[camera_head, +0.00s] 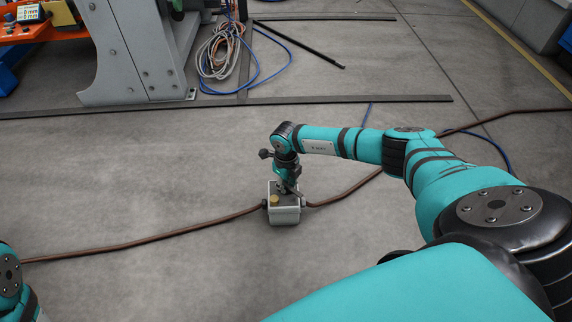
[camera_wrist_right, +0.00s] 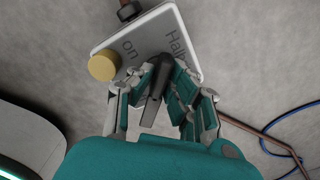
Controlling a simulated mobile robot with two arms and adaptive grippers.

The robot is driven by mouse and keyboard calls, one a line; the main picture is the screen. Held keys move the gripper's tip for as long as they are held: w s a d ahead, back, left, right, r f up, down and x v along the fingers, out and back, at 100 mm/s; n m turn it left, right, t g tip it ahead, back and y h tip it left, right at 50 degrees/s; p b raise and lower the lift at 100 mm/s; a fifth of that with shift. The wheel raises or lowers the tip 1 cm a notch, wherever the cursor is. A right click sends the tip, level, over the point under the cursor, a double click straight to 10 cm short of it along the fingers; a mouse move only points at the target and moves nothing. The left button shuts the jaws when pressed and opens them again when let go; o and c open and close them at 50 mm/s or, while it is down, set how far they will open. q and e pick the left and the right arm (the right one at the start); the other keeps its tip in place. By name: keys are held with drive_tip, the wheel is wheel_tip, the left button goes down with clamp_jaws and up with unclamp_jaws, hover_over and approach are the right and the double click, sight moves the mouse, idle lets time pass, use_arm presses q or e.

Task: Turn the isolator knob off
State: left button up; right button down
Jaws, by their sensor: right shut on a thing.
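The isolator (camera_head: 285,214) is a small grey box on the floor, with cables leaving both sides. It also shows in the right wrist view (camera_wrist_right: 186,30), with the printed words "on" and a partly hidden "Hal…" on its face. A black lever-like knob (camera_wrist_right: 153,105) sticks out from that face. My right gripper (camera_wrist_right: 160,78) is shut on the knob, with fingers on both sides of it. In the head view my right gripper (camera_head: 289,186) reaches down onto the box top and mostly hides the knob. A round yellow button (camera_wrist_right: 104,66) sits beside the knob. My left gripper is out of view.
A brown cable (camera_head: 150,238) runs across the floor to the box and on to the upper right. Blue and grey cables (camera_head: 222,52) lie coiled by a grey machine frame (camera_head: 140,60). Dark floor strips (camera_head: 330,99) lie behind. The floor around the box is mostly clear.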

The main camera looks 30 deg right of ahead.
sight(286, 184)
drive_tip(key=shift+w, duration=0.1)
drive_tip(key=c, duration=1.3)
unclamp_jaws()
drive_tip(key=shift+o, duration=0.2)
wheel_tip(286, 184, up, 12)
drive_tip(key=shift+c, duration=0.3)
